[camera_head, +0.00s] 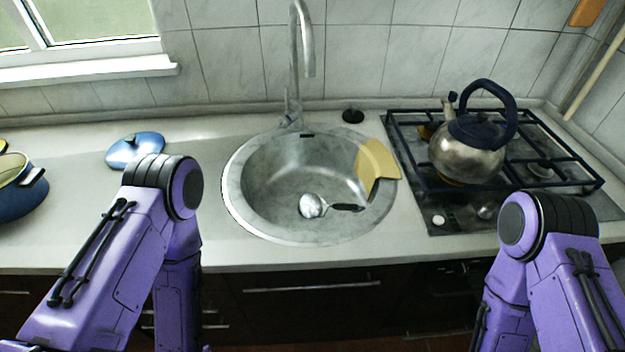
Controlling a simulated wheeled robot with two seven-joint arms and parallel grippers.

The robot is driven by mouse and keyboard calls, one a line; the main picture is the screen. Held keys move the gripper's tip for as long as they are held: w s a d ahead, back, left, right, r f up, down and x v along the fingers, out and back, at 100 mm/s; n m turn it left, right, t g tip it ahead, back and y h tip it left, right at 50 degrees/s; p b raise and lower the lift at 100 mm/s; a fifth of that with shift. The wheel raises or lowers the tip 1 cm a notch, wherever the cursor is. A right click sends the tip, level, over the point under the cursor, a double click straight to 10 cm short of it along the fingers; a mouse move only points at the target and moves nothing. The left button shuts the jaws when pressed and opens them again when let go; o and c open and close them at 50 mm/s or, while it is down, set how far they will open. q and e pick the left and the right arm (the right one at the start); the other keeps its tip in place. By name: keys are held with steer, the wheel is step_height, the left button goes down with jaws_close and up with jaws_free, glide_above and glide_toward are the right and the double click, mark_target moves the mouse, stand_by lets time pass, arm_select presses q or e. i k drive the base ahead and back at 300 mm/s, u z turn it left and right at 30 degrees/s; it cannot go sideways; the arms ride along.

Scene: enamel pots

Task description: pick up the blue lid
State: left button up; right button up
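The blue lid (133,149) lies on the counter left of the sink, with a dark knob on top. It is behind my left arm's elbow in the picture, and its lower right edge is close to that elbow. Both of my purple arms come in from the bottom and bend down at the elbows. Neither of my grippers is in view.
A blue pot (20,196) stands at the far left of the counter (85,235). The round sink (240,205) holds a ladle (313,206), and a yellow piece (378,160) sits at its rim. A kettle (465,150) stands on the stove (440,222) at right.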

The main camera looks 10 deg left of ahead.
mark_target(120, 154)
steer(key=z, duration=1.35)
steer(key=k, duration=0.15)
steer(key=u, duration=2.75)
